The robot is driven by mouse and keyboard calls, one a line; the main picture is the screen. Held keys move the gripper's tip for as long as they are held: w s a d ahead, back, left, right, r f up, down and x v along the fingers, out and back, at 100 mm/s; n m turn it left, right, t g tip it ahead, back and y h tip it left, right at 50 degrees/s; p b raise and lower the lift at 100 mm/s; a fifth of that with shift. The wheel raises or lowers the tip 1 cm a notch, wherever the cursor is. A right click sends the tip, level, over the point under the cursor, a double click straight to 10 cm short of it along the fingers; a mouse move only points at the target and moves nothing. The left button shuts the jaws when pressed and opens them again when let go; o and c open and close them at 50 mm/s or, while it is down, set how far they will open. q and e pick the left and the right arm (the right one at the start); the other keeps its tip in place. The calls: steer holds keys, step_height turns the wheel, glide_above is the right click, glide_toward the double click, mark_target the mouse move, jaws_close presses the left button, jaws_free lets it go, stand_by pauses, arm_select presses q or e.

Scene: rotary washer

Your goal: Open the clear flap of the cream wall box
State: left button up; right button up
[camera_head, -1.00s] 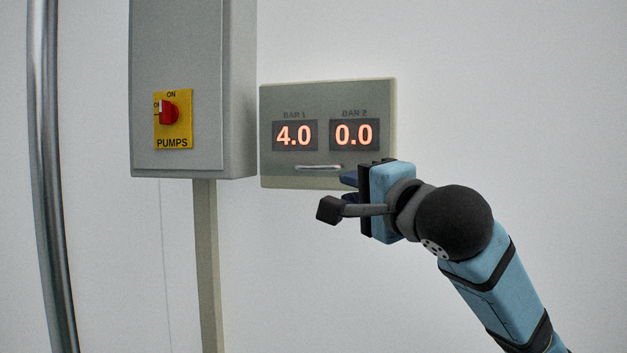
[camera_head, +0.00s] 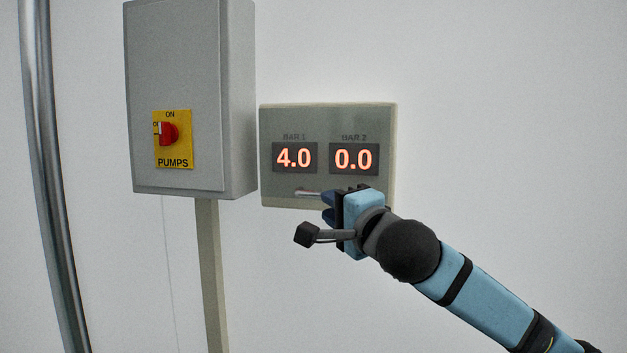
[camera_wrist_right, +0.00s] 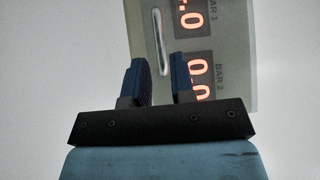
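The cream wall box (camera_head: 390,150) is on the wall, its clear flap (camera_head: 320,118) lying over the BAR 1 and BAR 2 displays, which read 4.0 and 0.0. The flap looks closed. A slim metal handle (camera_head: 306,193) runs along its lower part; its right end is hidden by my gripper in the head view. My right gripper (camera_head: 328,207) is at the lower right of the handle. In the right wrist view its two blue fingers (camera_wrist_right: 157,85) are apart, and the handle (camera_wrist_right: 160,42) lies just beyond the gap between their tips. My left gripper is not in view.
A grey cabinet (camera_head: 180,60) with a red rotary switch (camera_head: 168,133) on a yellow PUMPS plate stands left of the box, on a post (camera_head: 209,270). A metal pipe (camera_head: 45,150) runs at far left. The wall to the right is bare.

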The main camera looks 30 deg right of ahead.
mark_target(315, 195)
steer(key=w, duration=0.2)
steer(key=w+p, duration=0.1)
steer(key=w, duration=0.1)
steer(key=w+r+p, duration=0.1)
steer(key=w, duration=0.1)
steer(key=shift+d, duration=0.2)
steer(key=shift+w, duration=0.5)
steer(key=shift+f, duration=0.1)
jaws_close()
